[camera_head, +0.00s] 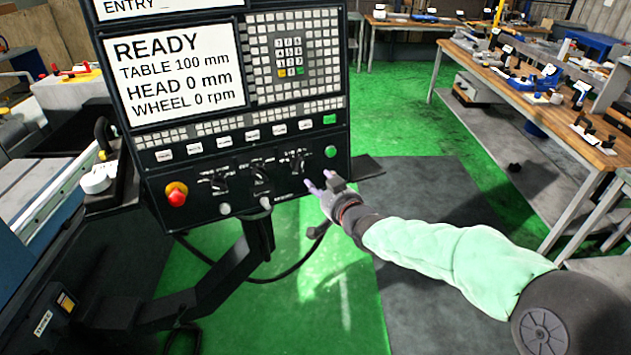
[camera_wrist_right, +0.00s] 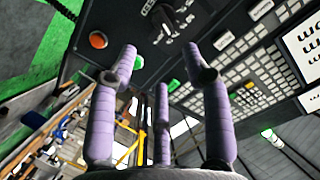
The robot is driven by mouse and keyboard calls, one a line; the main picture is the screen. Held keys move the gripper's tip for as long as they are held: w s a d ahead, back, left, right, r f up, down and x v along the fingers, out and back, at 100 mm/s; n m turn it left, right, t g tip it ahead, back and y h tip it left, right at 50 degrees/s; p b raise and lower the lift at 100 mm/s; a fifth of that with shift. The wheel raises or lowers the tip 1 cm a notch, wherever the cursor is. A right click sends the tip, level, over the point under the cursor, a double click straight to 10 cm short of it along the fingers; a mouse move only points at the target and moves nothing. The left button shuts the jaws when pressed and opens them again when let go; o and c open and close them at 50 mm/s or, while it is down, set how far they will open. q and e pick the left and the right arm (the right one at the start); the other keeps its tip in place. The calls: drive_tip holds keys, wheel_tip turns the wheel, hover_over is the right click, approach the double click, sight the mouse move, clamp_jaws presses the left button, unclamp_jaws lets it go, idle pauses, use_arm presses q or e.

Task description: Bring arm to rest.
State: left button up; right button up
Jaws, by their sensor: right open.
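My right arm (camera_head: 440,250), in a pale green sleeve, reaches in from the lower right in the head view. My right gripper (camera_head: 325,187) is in front of the lower right part of the control panel (camera_head: 250,170). In the right wrist view its purple fingers (camera_wrist_right: 160,95) are spread apart with nothing between them. The panel also shows beyond them in the wrist view (camera_wrist_right: 205,40). Whether a fingertip touches the panel I cannot tell. My left gripper is not in view.
The panel has a red knob (camera_head: 176,194), dark rotary switches and a green button (camera_head: 331,151). A small shelf (camera_head: 367,167) juts from its right side. A wooden workbench (camera_head: 540,110) with tools stands at the right. Green floor (camera_head: 400,110) lies open between panel and bench.

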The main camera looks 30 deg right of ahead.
drive_tip(key=shift+f, duration=0.1)
drive_tip(key=s+a+f+n+g+y, duration=0.15)
drive_tip(key=a+f+g, duration=0.4)
drive_tip(key=f, duration=0.95)
drive_tip(key=s+a+f+g+y, duration=0.1)
drive_tip(key=a+f+g+y, duration=0.15)
drive_tip(key=a+f, duration=0.9)
drive_tip(key=s+a+f+n+g+y, duration=0.1)
drive_tip(key=s+a+f+g, duration=0.2)
drive_tip(key=s+f, duration=0.7)
drive_tip(key=s+a+f+n+g+y, duration=0.1)
drive_tip(key=s+a+f+g, duration=0.2)
drive_tip(key=s+a+f, duration=0.4)
drive_tip(key=s+f, duration=0.3)
drive_tip(key=shift+s+a+f+g, duration=0.25)
drive_tip(key=shift+a+f+g, duration=0.1)
drive_tip(key=shift+g, duration=0.05)
